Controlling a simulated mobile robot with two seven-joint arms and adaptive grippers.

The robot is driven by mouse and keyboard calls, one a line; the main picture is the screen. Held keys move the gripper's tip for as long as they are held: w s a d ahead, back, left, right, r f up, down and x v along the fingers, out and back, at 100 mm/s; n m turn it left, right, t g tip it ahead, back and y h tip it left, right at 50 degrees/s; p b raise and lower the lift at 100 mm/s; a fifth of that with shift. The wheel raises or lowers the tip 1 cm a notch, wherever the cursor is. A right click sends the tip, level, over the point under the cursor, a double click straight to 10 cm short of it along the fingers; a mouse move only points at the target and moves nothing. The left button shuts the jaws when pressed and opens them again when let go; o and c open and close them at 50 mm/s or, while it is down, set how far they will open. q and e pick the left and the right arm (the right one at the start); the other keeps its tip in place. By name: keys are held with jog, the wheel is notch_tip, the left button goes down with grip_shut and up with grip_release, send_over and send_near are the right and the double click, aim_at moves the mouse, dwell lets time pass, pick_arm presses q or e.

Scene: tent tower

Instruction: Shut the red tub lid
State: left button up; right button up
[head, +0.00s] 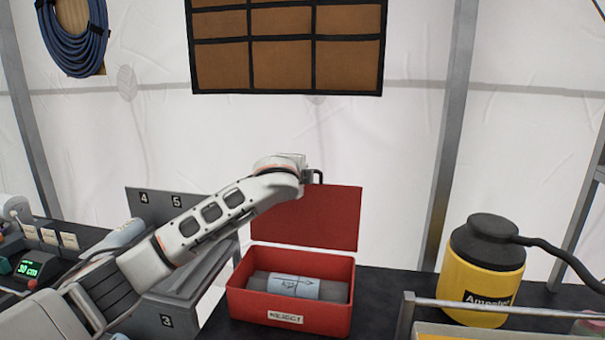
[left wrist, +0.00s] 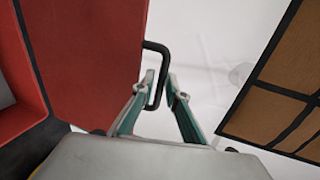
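The red tub (head: 290,315) stands on the dark bench in the head view, with a "REJECT" label on its front. Its red lid (head: 310,218) is raised, standing up along the tub's back edge. In the left wrist view the lid (left wrist: 90,55) fills the left side, with a black handle (left wrist: 160,48) on its edge. My left gripper (left wrist: 160,80) has its green fingers apart, one on each side of the handle, with a gap showing. In the head view my left arm's end is at the lid's top left corner, and its fingers are hidden. My right gripper is out of view.
A grey cylinder with a pale label (head: 295,286) lies inside the tub. A grey numbered rack (head: 155,205) stands left, under my arm. A yellow canister (head: 487,268) and a metal-railed tray (head: 500,305) are at right. A brown panel (head: 285,50) hangs behind.

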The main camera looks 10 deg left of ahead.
pick_arm(q)
jog(key=shift+w+f, duration=0.1)
jog(key=shift+w, duration=0.45)
grip_shut()
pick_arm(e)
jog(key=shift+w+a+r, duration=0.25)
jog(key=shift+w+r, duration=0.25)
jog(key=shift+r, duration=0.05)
pick_arm(q)
jog(key=shift+f, duration=0.1)
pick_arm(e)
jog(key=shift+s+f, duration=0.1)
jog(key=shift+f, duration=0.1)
